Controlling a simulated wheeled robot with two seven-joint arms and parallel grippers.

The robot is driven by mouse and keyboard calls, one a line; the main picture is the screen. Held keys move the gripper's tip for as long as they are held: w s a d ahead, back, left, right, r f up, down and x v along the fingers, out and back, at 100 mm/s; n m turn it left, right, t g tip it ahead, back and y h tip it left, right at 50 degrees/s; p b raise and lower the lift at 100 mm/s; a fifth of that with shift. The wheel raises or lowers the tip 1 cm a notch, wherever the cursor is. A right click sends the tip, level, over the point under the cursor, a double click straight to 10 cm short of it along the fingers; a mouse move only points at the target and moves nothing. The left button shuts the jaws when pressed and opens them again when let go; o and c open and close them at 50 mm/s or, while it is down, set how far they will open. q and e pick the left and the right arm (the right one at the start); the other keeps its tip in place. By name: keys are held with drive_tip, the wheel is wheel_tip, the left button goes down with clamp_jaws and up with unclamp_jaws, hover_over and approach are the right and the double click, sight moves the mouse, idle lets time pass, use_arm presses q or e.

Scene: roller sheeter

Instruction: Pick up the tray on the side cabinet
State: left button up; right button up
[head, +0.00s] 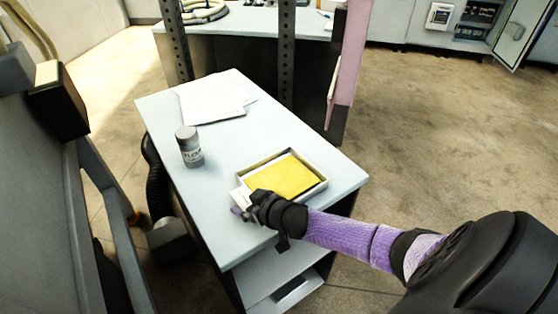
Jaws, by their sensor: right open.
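The tray (318,184) is a shallow light-coloured box with a yellow sheet (285,176) lying in it. It sits on the white top of the side cabinet (230,228), near its front right part. My right gripper (241,204) is at the tray's near left corner, its arm coming in from the right. It is open, and its fingers are small and partly hidden by the dark wrist. I cannot tell whether they touch the tray. My left gripper is not in view.
A grey can (189,148) stands on the cabinet top left of the tray. White papers (212,100) lie behind it. Dark perforated posts (287,55) and a pink panel (347,62) rise behind the cabinet. Grey machinery (40,170) fills the left. The floor at the right is clear.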

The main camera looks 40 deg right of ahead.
clamp_jaws()
idle(0.3)
drive_tip(key=shift+r, duration=0.15)
